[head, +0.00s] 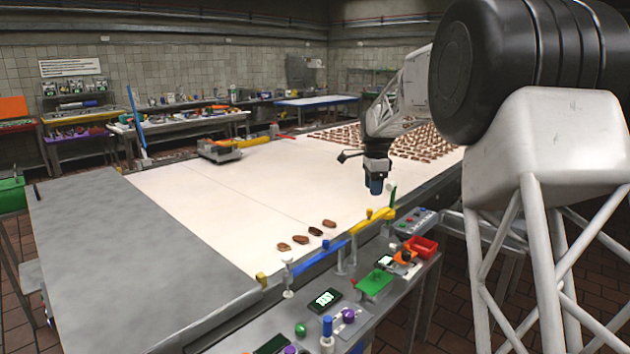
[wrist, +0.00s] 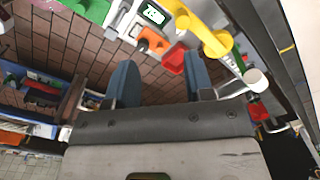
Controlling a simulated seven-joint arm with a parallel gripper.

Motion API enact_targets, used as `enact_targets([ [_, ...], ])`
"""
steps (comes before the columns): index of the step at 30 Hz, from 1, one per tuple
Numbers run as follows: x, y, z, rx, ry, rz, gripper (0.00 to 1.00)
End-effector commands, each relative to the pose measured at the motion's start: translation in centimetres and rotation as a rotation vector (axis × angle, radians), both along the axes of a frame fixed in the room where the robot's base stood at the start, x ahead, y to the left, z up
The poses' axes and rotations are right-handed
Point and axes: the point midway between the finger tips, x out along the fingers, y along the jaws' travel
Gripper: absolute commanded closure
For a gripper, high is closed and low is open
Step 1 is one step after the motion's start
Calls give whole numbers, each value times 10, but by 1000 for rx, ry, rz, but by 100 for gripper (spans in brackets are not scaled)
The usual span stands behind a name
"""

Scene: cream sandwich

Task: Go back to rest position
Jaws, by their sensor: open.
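My gripper (head: 376,186) hangs at the end of my arm over the right front part of the white table (head: 215,200), pointing down. In the wrist view its two blue fingers (wrist: 160,82) stand wide apart with nothing between them. Several brown cookie-like pieces (head: 314,231) lie in a short row near the front edge of the table, to the left of my gripper and apart from it. Many more brown pieces (head: 405,140) lie in rows at the back right of the table, partly behind my arm.
A yellow and blue rail (head: 322,258) runs along the table's front edge, below my gripper. A side bench holds a red bin (head: 422,246), a green block (head: 375,282) and a display (head: 324,300). A grey slab (head: 130,260) lies left; the table's middle is clear.

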Motion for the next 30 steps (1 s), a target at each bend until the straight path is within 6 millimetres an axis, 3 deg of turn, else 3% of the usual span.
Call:
enact_targets([
  [15, -134, 8, 46, -16, -51, 337, 52],
  [30, -274, 14, 58, -48, -96, 677, 52],
])
